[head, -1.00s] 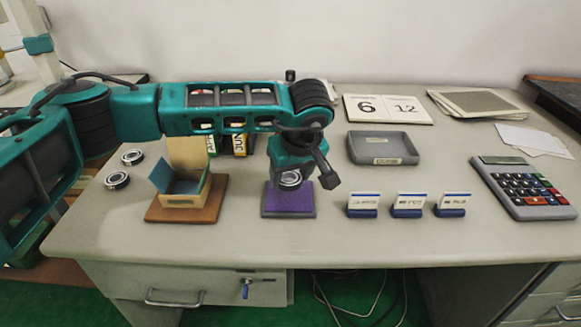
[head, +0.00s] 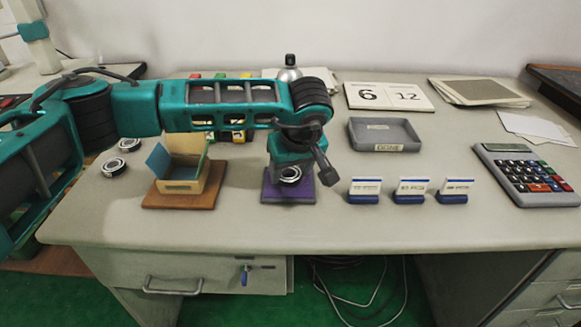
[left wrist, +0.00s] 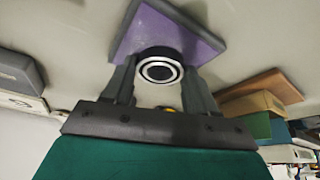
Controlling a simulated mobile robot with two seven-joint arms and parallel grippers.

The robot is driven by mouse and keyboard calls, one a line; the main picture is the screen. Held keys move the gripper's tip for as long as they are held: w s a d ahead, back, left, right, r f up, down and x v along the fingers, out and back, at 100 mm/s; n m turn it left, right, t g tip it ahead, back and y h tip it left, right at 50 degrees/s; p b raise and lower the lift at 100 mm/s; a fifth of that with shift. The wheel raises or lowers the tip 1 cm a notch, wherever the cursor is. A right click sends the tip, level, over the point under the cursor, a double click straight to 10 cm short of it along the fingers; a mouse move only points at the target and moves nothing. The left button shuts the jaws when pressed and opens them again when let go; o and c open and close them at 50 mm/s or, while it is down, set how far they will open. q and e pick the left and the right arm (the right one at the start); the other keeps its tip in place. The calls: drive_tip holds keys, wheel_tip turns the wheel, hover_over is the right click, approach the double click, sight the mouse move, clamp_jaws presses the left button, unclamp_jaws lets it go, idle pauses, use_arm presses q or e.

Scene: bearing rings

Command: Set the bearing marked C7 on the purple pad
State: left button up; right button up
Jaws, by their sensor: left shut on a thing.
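The purple pad (head: 277,193) lies on the desk, left of the middle of the head view. It also shows in the left wrist view (left wrist: 203,44), just beyond my fingers. My left gripper (head: 290,176) is over the pad and shut on a bearing ring (head: 290,174). In the left wrist view the ring (left wrist: 160,70) sits between the two fingers (left wrist: 160,85), with the pad behind it. I cannot read a mark on it, and cannot tell whether it touches the pad. Two more bearings (head: 113,167) (head: 129,145) lie at the desk's left. My right gripper is not in view.
An open box (head: 180,187) on a brown board (head: 150,201) stands left of the pad. Several small label stands (head: 364,198) are right of it. A grey tray (head: 384,147) marked DONE and a calculator (head: 527,174) lie farther right. The desk's front strip is clear.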

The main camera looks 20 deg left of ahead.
use_arm(q)
drive_tip(key=shift+f, duration=0.3)
drive_tip(key=o, duration=1.2)
drive_tip(key=shift+o, duration=0.2)
